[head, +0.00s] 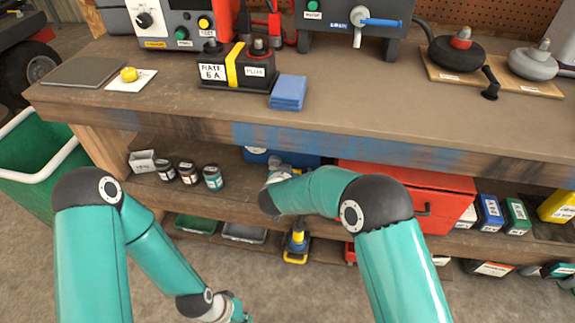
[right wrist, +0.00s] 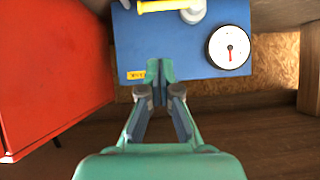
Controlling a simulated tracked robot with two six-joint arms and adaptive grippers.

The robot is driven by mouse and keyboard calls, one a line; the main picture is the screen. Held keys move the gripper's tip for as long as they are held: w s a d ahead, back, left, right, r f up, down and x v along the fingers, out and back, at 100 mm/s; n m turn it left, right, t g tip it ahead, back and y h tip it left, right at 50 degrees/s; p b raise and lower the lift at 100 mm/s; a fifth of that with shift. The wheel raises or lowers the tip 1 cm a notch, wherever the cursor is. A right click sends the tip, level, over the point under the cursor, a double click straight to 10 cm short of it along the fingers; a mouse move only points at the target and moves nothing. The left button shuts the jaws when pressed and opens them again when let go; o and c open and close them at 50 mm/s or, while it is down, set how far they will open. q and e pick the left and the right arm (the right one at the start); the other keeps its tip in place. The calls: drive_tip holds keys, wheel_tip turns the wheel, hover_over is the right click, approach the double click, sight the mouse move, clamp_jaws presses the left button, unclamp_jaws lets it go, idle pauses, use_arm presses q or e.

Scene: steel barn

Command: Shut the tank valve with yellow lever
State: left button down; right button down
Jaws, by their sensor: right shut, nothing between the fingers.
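The blue tank (right wrist: 180,45) is under the bench; part of it shows in the head view (head: 256,155) behind my right arm. Its yellow lever (right wrist: 162,6) lies crosswise at the top edge of the right wrist view, beside a grey round valve body (right wrist: 194,11), partly cut off. My right gripper (right wrist: 153,72) is shut and empty, in front of the tank's face near a small yellow label. In that picture its tips are below the lever and apart from it. My left gripper (head: 238,309) is low at the bottom edge of the head view, mostly cut off.
A round gauge (right wrist: 229,47) is on the tank. A red toolbox (head: 405,190) stands close beside it on the lower shelf, with several jars (head: 188,172) on the other side. The bench top (head: 350,120) overhangs the shelf. A blue-handled valve (head: 380,22) is on the bench.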

drive_tip(key=shift+g+y, duration=0.4)
drive_tip(key=shift+g, duration=0.5)
drive_tip(key=s+d+f, duration=0.1)
drive_tip(key=d+f, duration=0.1)
drive_tip(key=s+d+f, duration=0.3)
drive_tip(key=d+f, duration=0.1)
drive_tip(key=f, duration=0.1)
drive_tip(key=shift+s+d, duration=0.25)
drive_tip(key=s+d+f+g+y, duration=0.1)
drive_tip(key=s+d+f+g, duration=0.3)
drive_tip(key=s, duration=0.5)
drive_tip(key=s+d+f+g+y, duration=0.1)
drive_tip(key=s+d+f, duration=0.35)
drive_tip(key=s, duration=0.45)
drive_tip(key=s+g+y, duration=0.2)
drive_tip(key=s+g, duration=0.2)
drive_tip(key=s, duration=1.1)
wheel_tip(320, 180, up, 18)
drive_tip(key=p, duration=1.9)
drive_tip(key=shift+w+d+r, duration=0.25)
drive_tip(key=shift+w, duration=0.2)
